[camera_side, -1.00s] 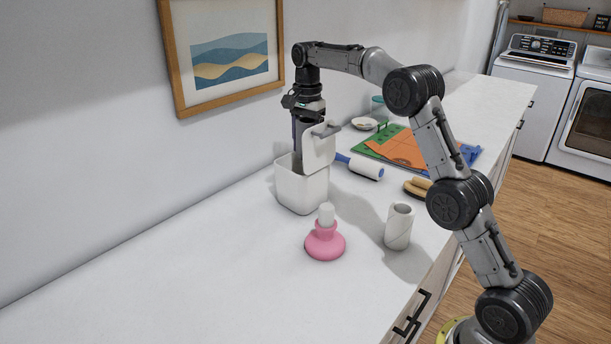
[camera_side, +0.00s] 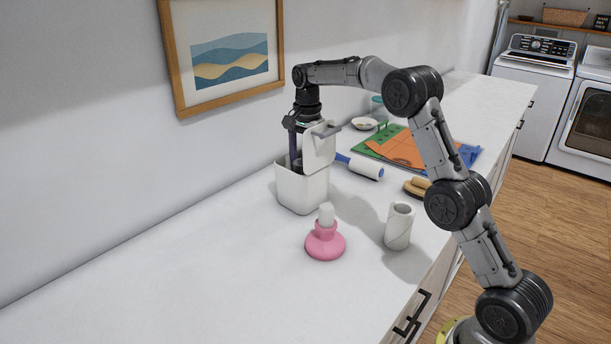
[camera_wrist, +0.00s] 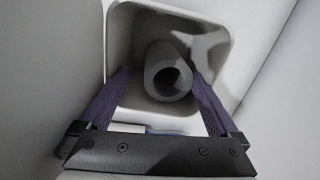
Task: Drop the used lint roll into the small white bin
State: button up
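The small white bin (camera_side: 303,192) stands on the counter with its lid (camera_side: 319,150) raised. My gripper (camera_side: 296,160) reaches down into its mouth, so the side view hides the fingertips. In the wrist view my gripper (camera_wrist: 160,82) has its two purple fingers spread inside the bin. A grey hollow roll (camera_wrist: 165,66) shows inside the bin, its open end facing the camera. A gap shows between the left finger and the roll; the right finger is close beside it, contact unclear. Another whitish hollow roll (camera_side: 399,227) stands upright on the counter, away from my gripper.
A pink-based object (camera_side: 325,243) stands in front of the bin. A blue-handled lint roller (camera_side: 366,170) lies behind it at right. A brush (camera_side: 416,187) and coloured cloths or mats (camera_side: 400,149) lie farther right. The counter's left front is clear.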

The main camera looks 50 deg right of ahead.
notch_tip(320, 180, up, 14)
dwell(1.1)
jog(key=shift+f, duration=0.1)
jog(key=shift+a, duration=0.15)
